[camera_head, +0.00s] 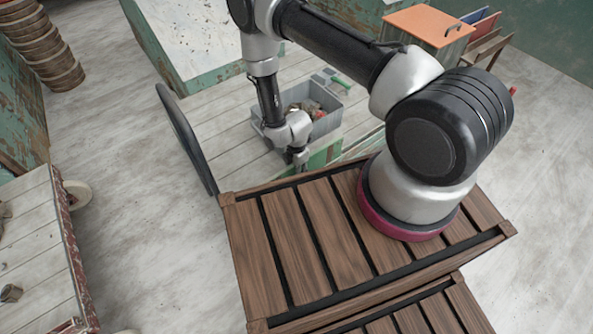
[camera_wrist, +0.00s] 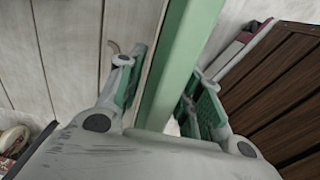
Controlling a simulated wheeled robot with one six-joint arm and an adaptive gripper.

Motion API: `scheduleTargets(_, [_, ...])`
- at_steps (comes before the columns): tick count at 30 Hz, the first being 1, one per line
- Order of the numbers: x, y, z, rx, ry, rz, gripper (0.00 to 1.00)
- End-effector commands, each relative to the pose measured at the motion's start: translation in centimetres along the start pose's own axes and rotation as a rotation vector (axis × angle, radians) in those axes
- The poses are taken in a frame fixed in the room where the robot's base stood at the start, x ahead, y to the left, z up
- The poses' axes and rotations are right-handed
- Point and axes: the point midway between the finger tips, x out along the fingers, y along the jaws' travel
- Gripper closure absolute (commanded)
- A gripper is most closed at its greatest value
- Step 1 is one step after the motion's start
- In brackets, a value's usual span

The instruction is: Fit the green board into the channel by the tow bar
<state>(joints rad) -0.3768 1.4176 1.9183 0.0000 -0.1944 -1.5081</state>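The green board (camera_wrist: 182,60) runs lengthwise between my gripper's two fingers in the wrist view. My gripper (camera_wrist: 165,85) has a green-padded finger on each side of it. A narrow gap shows between the left pad and the board; the right pad is close to it, and I cannot tell if they touch. In the head view my gripper (camera_head: 301,163) points down at a green board (camera_head: 325,154) just beyond the slatted wooden deck. I cannot make out the channel or the tow bar clearly in either view.
A grey bin (camera_head: 322,119) with mixed items stands on the pale planks behind my gripper. A dark wheel (camera_head: 187,138) is at its left. My brown slatted deck (camera_head: 285,235) lies in front. A plank-topped cart (camera_head: 40,235) is at far left, with open floor between.

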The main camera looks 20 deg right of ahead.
Motion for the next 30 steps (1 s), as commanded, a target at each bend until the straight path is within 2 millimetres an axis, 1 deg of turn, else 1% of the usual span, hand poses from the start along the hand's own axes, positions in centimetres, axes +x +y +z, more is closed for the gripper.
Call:
scheduleTargets(5, [-3.0, 0.1, 0.0, 0.000, 0.000, 0.003, 0.64])
scheduleTargets(9, [-6.3, 0.1, 0.0, 0.000, 0.000, 0.002, 0.64])
scheduleTargets(12, [-8.4, 0.1, 0.0, 0.000, 0.000, 0.003, 0.64])
scheduleTargets(15, [-10.1, 0.1, 0.0, 0.000, 0.000, 0.002, 0.64])
scheduleTargets(19, [-11.5, 0.1, 0.0, 0.000, 0.000, 0.002, 0.64])
scheduleTargets(26, [-12.2, 0.2, 0.1, 0.005, 0.000, 0.002, 0.64])
scheduleTargets(28, [-13.3, 0.7, 0.2, 0.030, 0.001, 0.010, 0.64])
scheduleTargets(29, [-14.2, 1.2, 0.4, 0.051, 0.001, 0.016, 0.64])
scheduleTargets(30, [-15.7, 1.8, 0.7, 0.086, 0.002, 0.026, 0.64])
